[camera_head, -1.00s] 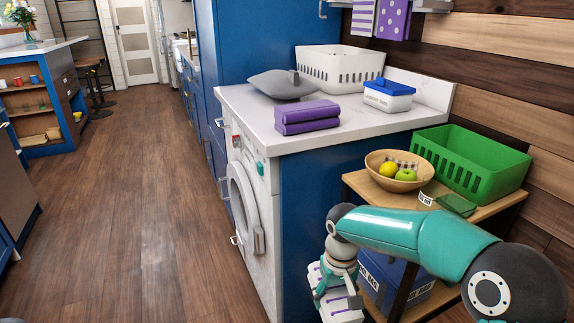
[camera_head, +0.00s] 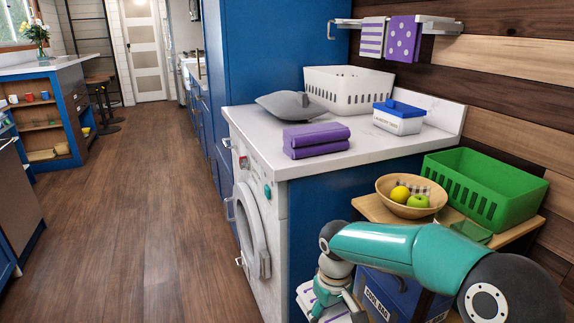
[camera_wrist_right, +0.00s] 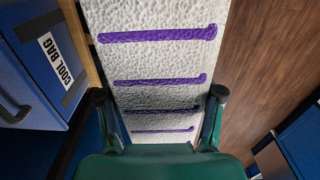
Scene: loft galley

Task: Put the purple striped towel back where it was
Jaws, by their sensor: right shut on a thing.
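The held towel is white with purple stripes; in the right wrist view (camera_wrist_right: 160,60) it fills the middle, and in the head view a part of it (camera_head: 308,298) shows at the bottom, low beside the blue counter side. My right gripper (camera_wrist_right: 160,97) is shut on it, one finger at each edge; it also shows in the head view (camera_head: 332,283). A wall rail (camera_head: 440,24) at the top right carries another white towel with purple stripes (camera_head: 372,38) and a purple dotted towel (camera_head: 403,38). My left gripper is out of view.
The counter (camera_head: 365,151) holds folded purple towels (camera_head: 316,140), a grey cushion (camera_head: 290,106), a white basket (camera_head: 345,90) and a blue-lidded box (camera_head: 398,118). A shelf unit carries a fruit bowl (camera_head: 411,208) and green crate (camera_head: 484,190), with a blue cool bag (camera_head: 395,292) below. Floor at left is clear.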

